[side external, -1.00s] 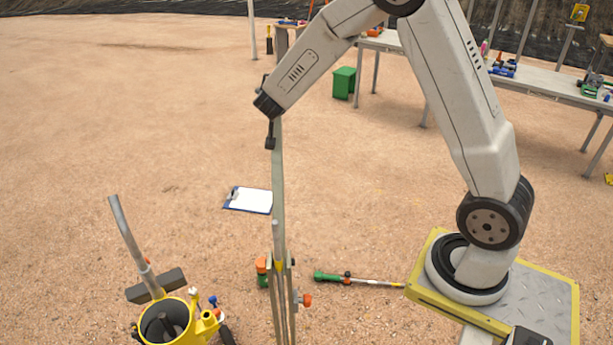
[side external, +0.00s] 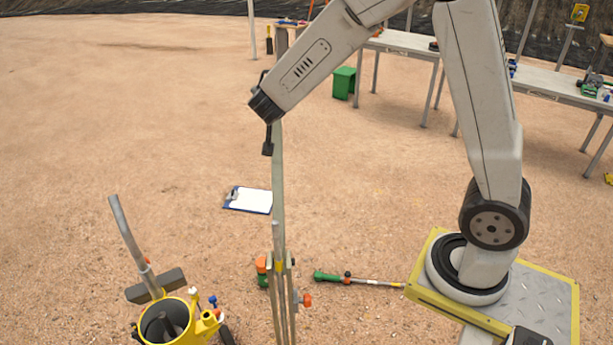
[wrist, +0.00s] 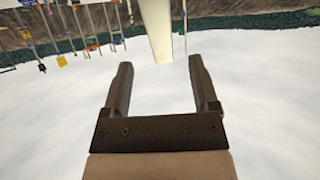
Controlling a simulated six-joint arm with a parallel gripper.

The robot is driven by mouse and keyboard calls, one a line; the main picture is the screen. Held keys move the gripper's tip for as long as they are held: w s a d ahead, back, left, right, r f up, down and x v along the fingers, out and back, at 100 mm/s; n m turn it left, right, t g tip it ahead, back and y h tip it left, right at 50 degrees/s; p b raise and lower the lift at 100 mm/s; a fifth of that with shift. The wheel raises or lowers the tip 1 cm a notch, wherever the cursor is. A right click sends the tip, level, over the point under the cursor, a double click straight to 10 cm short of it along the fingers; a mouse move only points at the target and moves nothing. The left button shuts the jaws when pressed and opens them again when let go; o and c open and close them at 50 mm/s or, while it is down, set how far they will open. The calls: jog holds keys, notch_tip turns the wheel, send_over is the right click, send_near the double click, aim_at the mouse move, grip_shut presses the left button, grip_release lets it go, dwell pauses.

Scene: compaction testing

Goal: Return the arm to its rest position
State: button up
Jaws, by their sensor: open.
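My gripper (side external: 267,148) hangs at the end of my arm in the side external view, high above the sandy ground and close in the picture to a tall upright staff (side external: 279,190). In the wrist view my gripper (wrist: 157,75) has its two dark fingers spread apart with nothing between them. A pale post (wrist: 158,30) shows beyond the fingertips there. My arm is raised and bent, reaching left from its yellow-edged base plate. I cannot tell whether the gripper is in front of the staff or beside it.
A clipboard (side external: 249,200) and a green-handled tool (side external: 345,279) lie on the ground. A green bin (side external: 344,83) and long tables (side external: 400,44) are at the back.

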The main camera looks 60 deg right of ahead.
jog(key=shift+s+f, duration=0.1)
jog(key=s+a+f+n+g+y, duration=0.2)
jog(key=s+a+f+n+y, duration=0.3)
jog(key=s, duration=0.5)
jog(key=s+a+f+n+g+y, duration=0.3)
jog(key=s+a+f+n+y, duration=0.2)
jog(key=s, duration=0.4)
jog(key=shift+s+a+f+n+y, duration=0.4)
jog(key=shift+a+f, duration=0.25)
jog(key=shift+a, duration=0.4)
jog(key=w+d+r+m+h, duration=0.1)
jog(key=w+d+r+m, duration=0.2)
jog(key=w+d+r, duration=0.2)
jog(key=w+d+r+m+h, duration=0.1)
jog(key=w+d+r+m, duration=0.3)
jog(key=w, duration=0.6)
jog(key=w+d+r+m+h, duration=0.1)
jog(key=w+d+r+m, duration=0.2)
jog(key=w+d+r, duration=0.4)
jog(key=shift+w+d+m+h, duration=0.4)
jog(key=shift+w, duration=0.35)
